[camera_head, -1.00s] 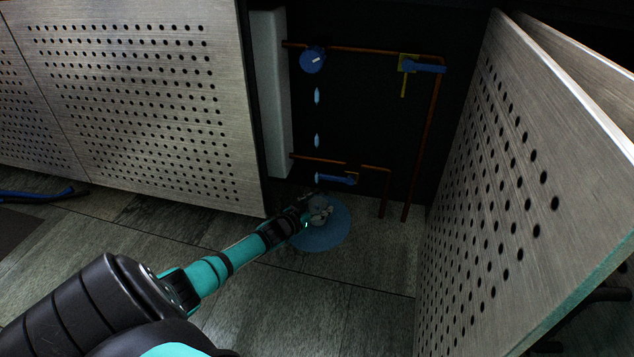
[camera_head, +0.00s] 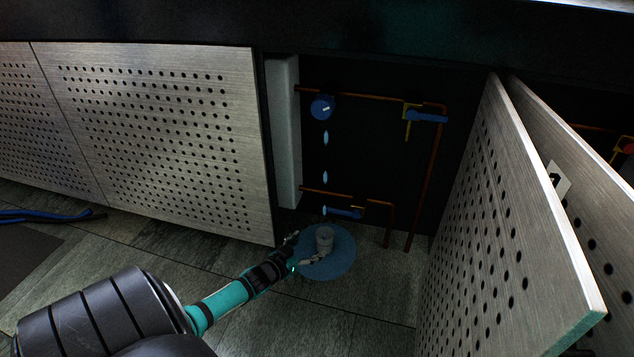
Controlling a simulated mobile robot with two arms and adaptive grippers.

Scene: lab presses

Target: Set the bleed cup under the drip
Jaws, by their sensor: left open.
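The bleed cup (camera_head: 325,238), small and grey-white, stands upright on a round blue patch (camera_head: 338,264) on the floor. Pale blue drops (camera_head: 325,177) hang in a line below a round blue fitting (camera_head: 322,107) on the upper copper pipe. In the picture the cup is directly below this line of drops. My left gripper (camera_head: 309,249) is open at the cup's left side, with a finger near its front and another behind to the left. Whether they touch the cup cannot be told. My right gripper is not in view.
Perforated metal panels stand left (camera_head: 165,140) and right (camera_head: 500,230) of the dark opening. A blue-handled valve (camera_head: 428,117) sits on the upper pipe, another (camera_head: 345,213) low behind the cup. A blue hose (camera_head: 45,214) lies at far left. The floor in front is clear.

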